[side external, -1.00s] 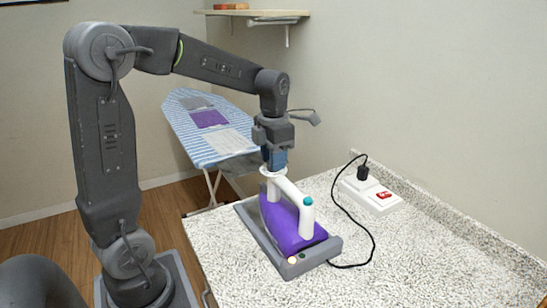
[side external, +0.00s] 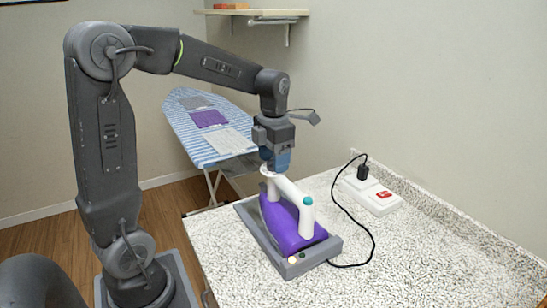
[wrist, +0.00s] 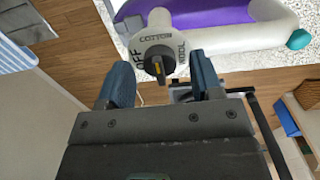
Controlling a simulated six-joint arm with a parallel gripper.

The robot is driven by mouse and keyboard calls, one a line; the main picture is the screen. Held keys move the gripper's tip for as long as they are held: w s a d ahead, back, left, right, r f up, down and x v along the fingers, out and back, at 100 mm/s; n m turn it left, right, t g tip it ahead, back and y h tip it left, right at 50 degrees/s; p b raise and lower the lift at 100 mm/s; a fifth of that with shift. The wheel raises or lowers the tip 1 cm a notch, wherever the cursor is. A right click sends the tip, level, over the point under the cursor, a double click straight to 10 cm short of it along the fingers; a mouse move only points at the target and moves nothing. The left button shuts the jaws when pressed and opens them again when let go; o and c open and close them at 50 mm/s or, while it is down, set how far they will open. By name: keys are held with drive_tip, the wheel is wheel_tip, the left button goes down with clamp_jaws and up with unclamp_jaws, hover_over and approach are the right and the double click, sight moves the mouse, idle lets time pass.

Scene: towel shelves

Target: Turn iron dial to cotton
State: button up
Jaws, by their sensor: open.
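The iron, with a purple body (side external: 285,222) and white handle (side external: 290,190), rests on a grey base (side external: 318,255) on the speckled counter. Its white dial disc (wrist: 170,40) reads OFF, COTTON and WOOL in the wrist view. A black knob (wrist: 155,58) stands at its centre, with a yellow mark pointing toward the picture's bottom, away from COTTON. My gripper (wrist: 160,78) is open, its blue fingers either side of the knob with visible gaps. In the side view my gripper (side external: 274,163) is just above the dial, which it partly hides.
A striped ironing board (side external: 190,125) with folded cloths stands behind. The counter's front right (side external: 440,270) is clear.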

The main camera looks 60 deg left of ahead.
wheel_tip(320, 180, up, 14)
idle(0.6)
drive_tip(key=shift+f, duration=0.1)
drive_tip(key=s+d+f+n+t, duration=0.2)
drive_tip(key=s+d+f+n, duration=0.3)
drive_tip(key=n, duration=1.3)
drive_tip(key=s+d+f+n+t, duration=0.3)
drive_tip(key=s+d+f+n, duration=0.2)
drive_tip(key=n, duration=1.2)
drive_tip(key=s+d, duration=0.2)
drive_tip(key=s, duration=0.2)
drive_tip(key=shift+s+d+f+n+t, duration=0.3)
drive_tip(key=shift+s+f+n, duration=0.05)
drive_tip(key=shift+n, duration=0.05)
